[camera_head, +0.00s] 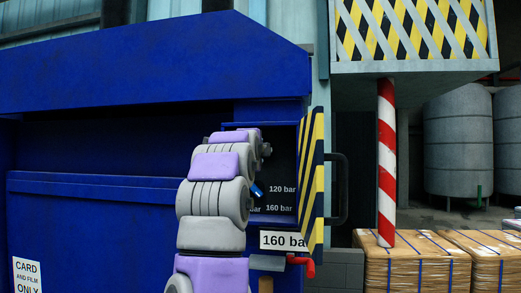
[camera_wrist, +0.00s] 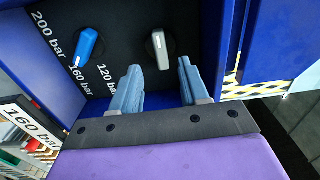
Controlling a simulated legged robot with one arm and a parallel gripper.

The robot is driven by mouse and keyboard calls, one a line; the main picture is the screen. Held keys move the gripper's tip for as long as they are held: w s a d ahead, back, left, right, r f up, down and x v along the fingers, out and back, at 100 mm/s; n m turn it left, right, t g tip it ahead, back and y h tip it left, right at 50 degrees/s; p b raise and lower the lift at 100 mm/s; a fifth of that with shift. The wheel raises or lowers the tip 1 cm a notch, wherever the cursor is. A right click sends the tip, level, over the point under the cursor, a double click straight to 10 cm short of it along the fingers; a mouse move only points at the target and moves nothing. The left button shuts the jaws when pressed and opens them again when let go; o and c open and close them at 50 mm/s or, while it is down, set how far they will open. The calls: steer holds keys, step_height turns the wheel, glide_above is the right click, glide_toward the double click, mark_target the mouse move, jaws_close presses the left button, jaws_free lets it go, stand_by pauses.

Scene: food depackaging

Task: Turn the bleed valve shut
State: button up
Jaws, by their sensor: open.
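A grey knob (camera_wrist: 158,50) sits on a dark round base on the black panel in the wrist view. A blue knob (camera_wrist: 88,46) is to its left, beside the labels 200, 160 and 120 bar. The blue knob also shows in the head view (camera_head: 257,190). A red lever (camera_head: 308,266) is below the striped door in the head view. No label tells which of these is the bleed valve. My gripper (camera_wrist: 158,76) is open and empty, its fingers pointing at the panel with the grey knob between them in the picture. I cannot tell whether they touch it. My arm hides the gripper in the head view.
Blue housing walls (camera_wrist: 202,50) edge the panel on the right. A striped door (camera_head: 313,180) with a black handle stands open to the right of my arm. A "160 bar" sign (camera_head: 283,240) is below the panel. A striped post (camera_head: 387,160) and wrapped pallets (camera_head: 415,270) are farther right.

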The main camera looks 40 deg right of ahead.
steer(key=p+x, duration=0.3)
steer(key=x, duration=0.3)
stand_by(0.3)
steer(key=shift+f, duration=0.1)
jaws_close()
